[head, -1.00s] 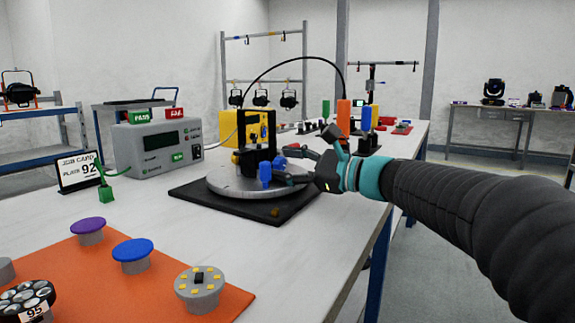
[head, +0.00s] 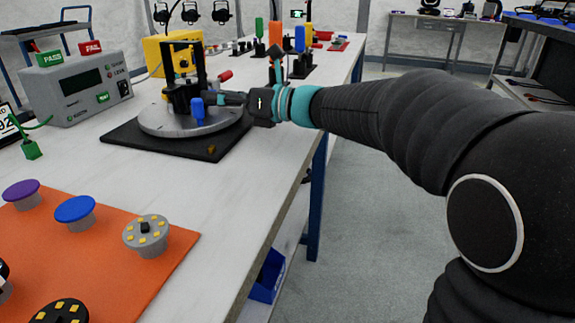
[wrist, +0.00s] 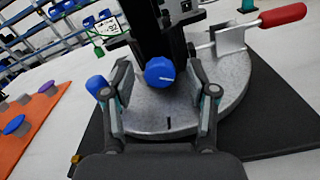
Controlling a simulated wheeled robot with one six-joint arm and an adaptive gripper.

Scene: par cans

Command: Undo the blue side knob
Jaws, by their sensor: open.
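A round blue knob (wrist: 160,73) with a white line on its face sits on the side of a black upright bracket (wrist: 149,30), above a grey round plate (wrist: 150,112). My gripper (wrist: 165,88) is open, its two fingers either side of the knob, with visible gaps and no clear contact. In the head view my gripper (head: 232,98) reaches in from the right over the plate (head: 165,124); the side knob cannot be made out there. A second blue piece (head: 197,108) stands at the plate's front. It also shows beside the left finger in the wrist view (wrist: 97,85).
The plate rests on a black mat (head: 158,145). A red-handled lever (wrist: 283,15) is at the plate's right in the wrist view. A grey tester (head: 80,87) and an orange mat (head: 105,240) with several discs lie nearby. Bare white tabletop lies between.

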